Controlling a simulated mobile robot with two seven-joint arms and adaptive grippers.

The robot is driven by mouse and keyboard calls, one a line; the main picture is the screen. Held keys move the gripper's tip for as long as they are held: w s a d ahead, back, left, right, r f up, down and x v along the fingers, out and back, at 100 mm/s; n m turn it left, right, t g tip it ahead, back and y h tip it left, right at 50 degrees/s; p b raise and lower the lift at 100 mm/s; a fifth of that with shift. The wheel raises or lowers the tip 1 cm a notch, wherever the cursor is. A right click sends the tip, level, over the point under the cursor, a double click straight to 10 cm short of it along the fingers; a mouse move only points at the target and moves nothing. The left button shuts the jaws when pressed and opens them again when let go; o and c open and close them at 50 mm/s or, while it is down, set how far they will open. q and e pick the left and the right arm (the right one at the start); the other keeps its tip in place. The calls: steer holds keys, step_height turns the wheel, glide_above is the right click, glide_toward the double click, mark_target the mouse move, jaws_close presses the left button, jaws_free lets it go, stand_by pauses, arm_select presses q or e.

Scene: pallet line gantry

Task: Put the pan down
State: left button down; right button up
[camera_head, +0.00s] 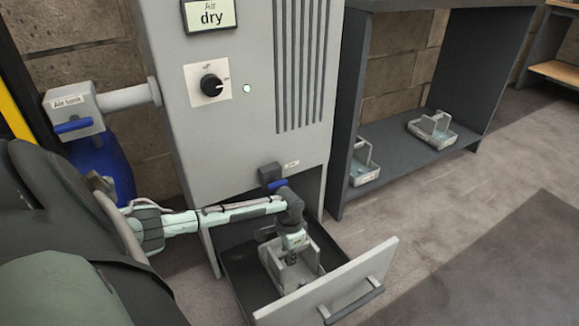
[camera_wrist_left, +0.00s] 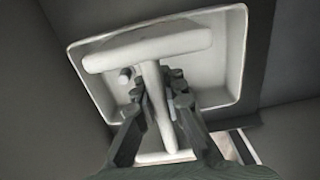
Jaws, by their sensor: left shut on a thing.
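The pan (camera_head: 308,268) is a pale, shallow, square tray with an upright handle. It is inside the open drawer (camera_head: 345,280) at the bottom of the grey cabinet. My left gripper (camera_head: 291,256) reaches down into the drawer from above and hides part of the pan. In the left wrist view the pan (camera_wrist_left: 225,62) fills the upper middle, and the fingers of my left gripper (camera_wrist_left: 159,84) are shut on the stem of its T-shaped handle. I cannot tell whether the pan touches the drawer floor. My right gripper is not in view.
The cabinet (camera_head: 245,130) carries a black knob (camera_head: 211,85) and a "dry" sign (camera_head: 211,15). A small blue-handled valve (camera_head: 277,184) sits just above the drawer. Two similar pans (camera_head: 432,130) stand on the dark shelf (camera_head: 400,152) at right. Floor at right is clear.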

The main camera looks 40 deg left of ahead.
arm_select(q)
steer(key=shift+f, duration=0.9)
steer(key=c, duration=2.1)
jaws_free()
steer(key=shift+f, duration=0.15)
steer(key=o, duration=0.5)
